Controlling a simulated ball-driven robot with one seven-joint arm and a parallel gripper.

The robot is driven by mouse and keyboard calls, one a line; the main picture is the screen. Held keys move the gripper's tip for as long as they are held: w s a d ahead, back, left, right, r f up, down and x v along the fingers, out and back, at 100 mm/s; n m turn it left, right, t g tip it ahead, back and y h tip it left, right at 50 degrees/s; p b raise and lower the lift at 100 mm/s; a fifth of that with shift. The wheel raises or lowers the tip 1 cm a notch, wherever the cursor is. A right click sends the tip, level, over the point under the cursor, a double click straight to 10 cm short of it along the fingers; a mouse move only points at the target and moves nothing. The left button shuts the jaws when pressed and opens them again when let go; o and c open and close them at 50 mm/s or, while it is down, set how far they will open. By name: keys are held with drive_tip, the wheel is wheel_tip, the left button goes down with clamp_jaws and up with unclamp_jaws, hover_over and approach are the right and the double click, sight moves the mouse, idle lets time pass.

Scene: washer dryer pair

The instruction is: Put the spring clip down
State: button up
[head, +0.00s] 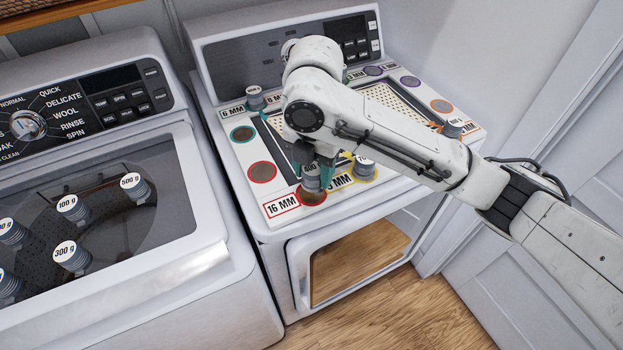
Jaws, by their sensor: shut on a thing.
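My gripper (313,173) points down at the near left corner of the patterned board on the dryer, its teal fingertips on either side of a grey ribbed weight (313,184). I cannot make out a separate spring clip. My arm hides the middle of the board.
The board (246,160) has coloured round pads and size labels, including 16 MM (283,207). Other weights stand close by at right (364,168), at far left (255,98) and at far right (453,127). Several weights (73,258) show at the washer's lid.

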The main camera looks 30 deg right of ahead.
sight(311, 182)
drive_tip(key=shift+w+f, duration=0.3)
drive_tip(key=shift+f, duration=0.1)
drive_tip(key=shift+w+f, duration=0.1)
drive_tip(key=shift+f, duration=1.7)
drive_tip(key=o, duration=1.1)
drive_tip(key=shift+r, duration=0.1)
wheel_tip(311, 182, up, 12)
drive_tip(key=shift+r+p, duration=0.15)
drive_tip(key=shift+p, duration=0.15)
